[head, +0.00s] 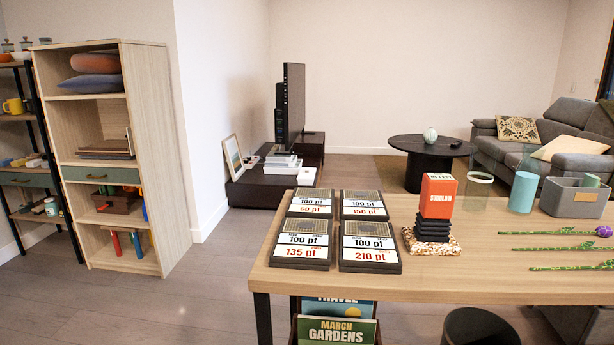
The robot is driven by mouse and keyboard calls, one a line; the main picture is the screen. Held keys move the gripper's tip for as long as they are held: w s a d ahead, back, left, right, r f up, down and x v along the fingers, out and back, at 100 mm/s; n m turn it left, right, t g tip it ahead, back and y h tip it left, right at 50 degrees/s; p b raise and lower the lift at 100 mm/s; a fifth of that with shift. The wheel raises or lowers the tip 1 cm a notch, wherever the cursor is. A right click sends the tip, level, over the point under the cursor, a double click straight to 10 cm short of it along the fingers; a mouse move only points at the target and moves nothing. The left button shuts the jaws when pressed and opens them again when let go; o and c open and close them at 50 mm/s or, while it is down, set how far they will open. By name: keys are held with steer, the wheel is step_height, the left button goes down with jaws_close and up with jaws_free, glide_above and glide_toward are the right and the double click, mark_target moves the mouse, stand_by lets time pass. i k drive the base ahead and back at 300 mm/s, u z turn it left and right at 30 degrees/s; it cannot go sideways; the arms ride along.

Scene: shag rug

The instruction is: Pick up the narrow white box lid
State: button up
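Several flat white pieces (282,169) lie on the low black TV stand, in front of the dark TV. They are too small to tell whether one of them is a narrow white box lid. No narrow white box lid can be made out clearly elsewhere. My gripper is not in this view.
A wooden table (470,282) spans the front right, bearing point cards (370,245), an orange-red box on a dark stack (438,196), a teal cylinder (523,192) and a grey caddy (575,198). A wooden shelf (158,180) stands left. Floor (215,275) between them is clear.

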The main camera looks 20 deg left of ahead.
mark_target(305, 174)
steer(key=u, duration=2.6)
steer(key=i, duration=3)
steer(key=z, duration=2.45)
steer(key=i, duration=3.95)
